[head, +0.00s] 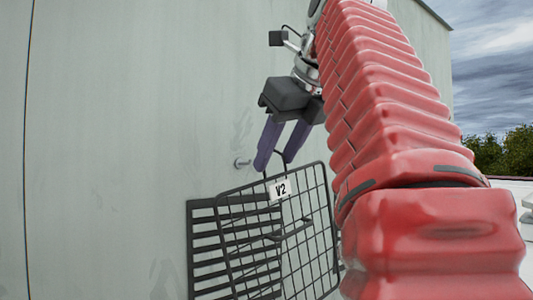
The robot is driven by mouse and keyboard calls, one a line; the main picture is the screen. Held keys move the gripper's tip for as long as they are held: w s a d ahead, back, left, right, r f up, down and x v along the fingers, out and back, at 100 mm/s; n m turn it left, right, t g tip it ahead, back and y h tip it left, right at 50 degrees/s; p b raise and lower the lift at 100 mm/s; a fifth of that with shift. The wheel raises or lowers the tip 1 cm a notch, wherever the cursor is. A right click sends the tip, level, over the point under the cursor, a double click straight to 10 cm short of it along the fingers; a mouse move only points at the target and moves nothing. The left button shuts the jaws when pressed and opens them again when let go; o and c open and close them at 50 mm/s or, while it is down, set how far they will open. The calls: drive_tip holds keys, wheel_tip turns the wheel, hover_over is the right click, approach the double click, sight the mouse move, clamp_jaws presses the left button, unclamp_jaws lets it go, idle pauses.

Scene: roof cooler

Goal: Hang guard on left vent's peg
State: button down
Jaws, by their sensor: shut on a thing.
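The guard (303,232) is a black wire grid with a white tag (280,189) reading V2 and a wire loop at its top. My gripper (275,163) has dark purple fingers and is shut on the guard at this loop. The guard hangs below the fingers, in front of a dark louvered vent (205,250) on the wall, and overlaps its right part in the picture. A short metal peg (241,162) sticks out of the wall above the vent, just left of the fingertips. The loop appears apart from the peg; depth is hard to judge.
The grey-green wall (110,150) is plain and clear on the left, with a thin dark cable (27,150) running down it. My red-sleeved arm fills the right and hides part of the wall. Trees and sky show at far right.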

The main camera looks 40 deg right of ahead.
drive_tip(key=shift+w, duration=0.15)
drive_tip(key=shift+w+d+f, duration=0.1)
drive_tip(key=shift+w+f, duration=0.1)
drive_tip(key=shift+w, duration=1.95)
drive_tip(key=shift+w+d+f, duration=0.1)
drive_tip(key=shift+w+f, duration=0.05)
drive_tip(key=shift+w, duration=1.95)
drive_tip(key=shift+w+f, duration=0.4)
drive_tip(key=shift+w, duration=0.15)
drive_tip(key=c, duration=0.9)
unclamp_jaws()
drive_tip(key=shift+f, duration=0.1)
drive_tip(key=shift+w, duration=0.1)
